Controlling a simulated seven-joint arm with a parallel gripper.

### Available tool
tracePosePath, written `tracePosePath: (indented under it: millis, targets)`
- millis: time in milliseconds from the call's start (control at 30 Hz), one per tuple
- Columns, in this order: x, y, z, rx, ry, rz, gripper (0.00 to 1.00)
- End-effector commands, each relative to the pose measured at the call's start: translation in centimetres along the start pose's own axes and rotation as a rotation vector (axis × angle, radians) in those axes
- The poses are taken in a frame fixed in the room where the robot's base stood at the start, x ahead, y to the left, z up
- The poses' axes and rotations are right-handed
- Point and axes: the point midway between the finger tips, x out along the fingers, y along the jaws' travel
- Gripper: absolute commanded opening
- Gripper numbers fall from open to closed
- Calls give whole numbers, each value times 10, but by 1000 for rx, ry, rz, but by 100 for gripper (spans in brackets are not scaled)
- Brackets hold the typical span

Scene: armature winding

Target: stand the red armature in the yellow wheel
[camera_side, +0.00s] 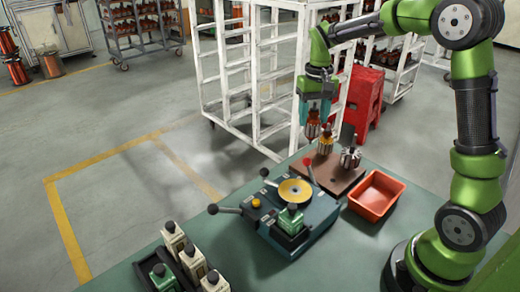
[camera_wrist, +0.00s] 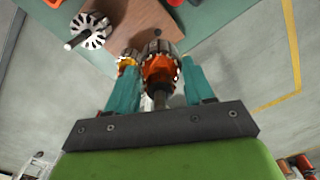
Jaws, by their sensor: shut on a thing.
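My gripper (camera_side: 313,112) is shut on the red armature (camera_side: 312,130), which hangs upright below the fingers near the far left corner of the brown board. I cannot tell whether its lower end clears the board. In the wrist view the red armature (camera_wrist: 161,70) sits between the two teal fingers (camera_wrist: 162,88), its shaft pointing back toward the gripper body. The yellow wheel (camera_side: 295,191) lies flat on top of the dark teal winding machine, nearer the side camera and left of my gripper. The wheel is not identifiable in the wrist view.
A yellow armature (camera_side: 325,145) and a white armature (camera_side: 350,157) stand on the brown board (camera_side: 322,179). An orange tray (camera_side: 376,195) is to their right. The winding machine (camera_side: 310,218) has levers with black and red knobs. Several small boxes (camera_side: 195,262) stand at the front left.

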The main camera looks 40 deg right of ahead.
Motion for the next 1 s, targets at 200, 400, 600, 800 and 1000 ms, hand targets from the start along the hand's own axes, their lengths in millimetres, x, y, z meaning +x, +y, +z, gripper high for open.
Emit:
tracePosePath:
  millis: [200, 400, 600, 800, 1000]
  targets:
    - [-23, -52, 37, -148, 33, -16, 7]
    - [-35, -89, 98, -308, 33, -20, 7]
    - [-34, -95, 136, -384, 13, -10, 7]
    - [-21, -92, 140, -383, -4, 0, 7]
    - [1, -92, 140, -382, -4, 0, 7]
